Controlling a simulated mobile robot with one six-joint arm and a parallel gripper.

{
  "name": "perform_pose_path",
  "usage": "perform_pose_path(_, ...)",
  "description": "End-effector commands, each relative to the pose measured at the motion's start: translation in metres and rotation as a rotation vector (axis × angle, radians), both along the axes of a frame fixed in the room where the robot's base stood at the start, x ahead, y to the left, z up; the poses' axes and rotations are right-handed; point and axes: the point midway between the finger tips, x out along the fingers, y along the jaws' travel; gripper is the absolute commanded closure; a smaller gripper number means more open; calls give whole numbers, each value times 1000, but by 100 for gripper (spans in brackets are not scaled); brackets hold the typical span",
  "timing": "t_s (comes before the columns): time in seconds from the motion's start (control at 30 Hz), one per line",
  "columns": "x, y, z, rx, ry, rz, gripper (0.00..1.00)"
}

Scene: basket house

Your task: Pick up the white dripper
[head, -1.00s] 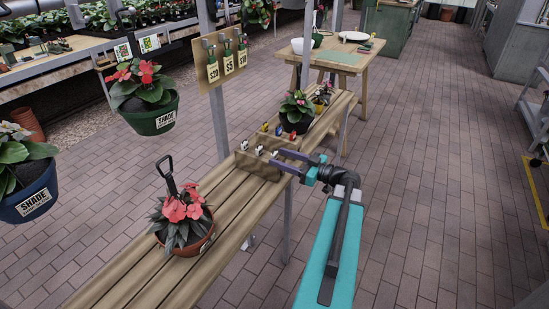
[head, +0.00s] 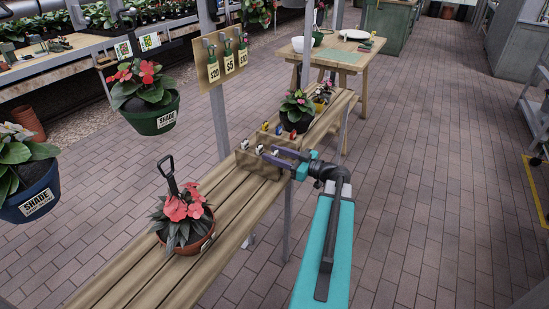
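Small white drippers (head: 244,145) stand in the near row of a wooden tray (head: 243,162) on the slatted bench. They are tiny in the head view, and part of the row is hidden behind my fingers. My gripper (head: 269,152) reaches in from the right, over the right part of the tray. Its two dark fingers are apart, with their tips close to the white drippers at the right of the near row. I cannot tell whether a dripper lies between the fingers or touches them.
Yellow, blue and red drippers (head: 279,130) stand in the tray's far row.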

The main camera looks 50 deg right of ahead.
Motion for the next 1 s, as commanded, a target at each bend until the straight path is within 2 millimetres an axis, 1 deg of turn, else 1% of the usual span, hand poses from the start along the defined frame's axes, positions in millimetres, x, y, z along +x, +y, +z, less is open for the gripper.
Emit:
perform_pose_path(0.03,0,0,0,0,0,0,70)
perform_pose_path(0.13,0,0,0,0,0,0,86)
perform_pose_path(0.47,0,0,0,0,0,-1,87)
perform_pose_path(0.67,0,-1,6,-2,0,-1,87)
perform_pose_path(0.87,-1,0,21,-2,0,-1,87)
perform_pose_path(1.0,-1,0,38,-3,-1,-1,87)
